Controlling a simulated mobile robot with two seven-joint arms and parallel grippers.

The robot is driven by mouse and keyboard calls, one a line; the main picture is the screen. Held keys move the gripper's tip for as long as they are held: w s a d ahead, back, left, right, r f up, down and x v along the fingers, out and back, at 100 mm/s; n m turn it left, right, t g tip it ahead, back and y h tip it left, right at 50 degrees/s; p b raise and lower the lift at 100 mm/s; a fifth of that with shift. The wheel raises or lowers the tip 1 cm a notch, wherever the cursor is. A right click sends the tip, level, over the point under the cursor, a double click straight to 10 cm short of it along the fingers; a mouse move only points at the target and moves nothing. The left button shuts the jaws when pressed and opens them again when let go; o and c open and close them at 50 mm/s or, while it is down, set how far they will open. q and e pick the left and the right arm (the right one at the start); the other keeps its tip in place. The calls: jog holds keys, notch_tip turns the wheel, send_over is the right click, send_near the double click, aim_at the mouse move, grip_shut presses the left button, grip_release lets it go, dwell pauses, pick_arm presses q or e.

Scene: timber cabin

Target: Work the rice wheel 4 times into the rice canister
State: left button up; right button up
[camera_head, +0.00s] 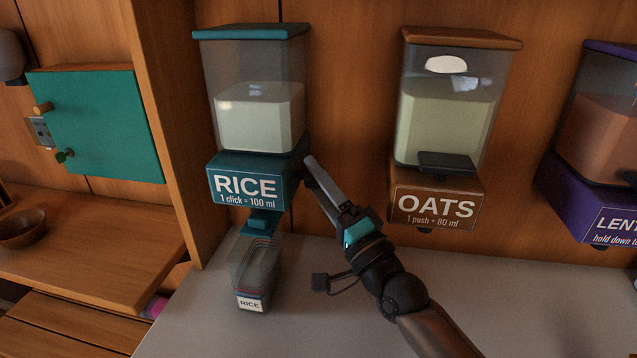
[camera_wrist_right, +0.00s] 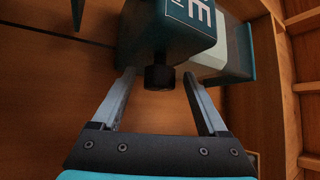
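The rice dispenser (camera_head: 250,185) is a clear hopper of white rice with a teal lid and a teal "RICE 1 click = 100 ml" base on the wall. Its dark round wheel (camera_wrist_right: 160,76) sticks out from the base's side in the right wrist view. My right gripper (camera_head: 309,168) is at the right side of the base; in the wrist view its fingers (camera_wrist_right: 158,92) are spread to either side of the wheel, with gaps showing. The clear rice canister (camera_head: 252,300), labelled RICE, stands upright on the counter below the teal spout (camera_head: 262,221). Its contents are unclear. My left gripper is out of view.
An oats dispenser (camera_head: 436,204) hangs to the right, close to my right arm, and a purple lentil dispenser (camera_head: 590,210) beyond it. A wooden post (camera_head: 172,120) and teal cabinet door (camera_head: 97,125) are left. The grey counter (camera_head: 195,320) is clear around the canister.

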jog(key=v, duration=1.5)
jog(key=shift+s, duration=0.15)
jog(key=shift+r, duration=0.2)
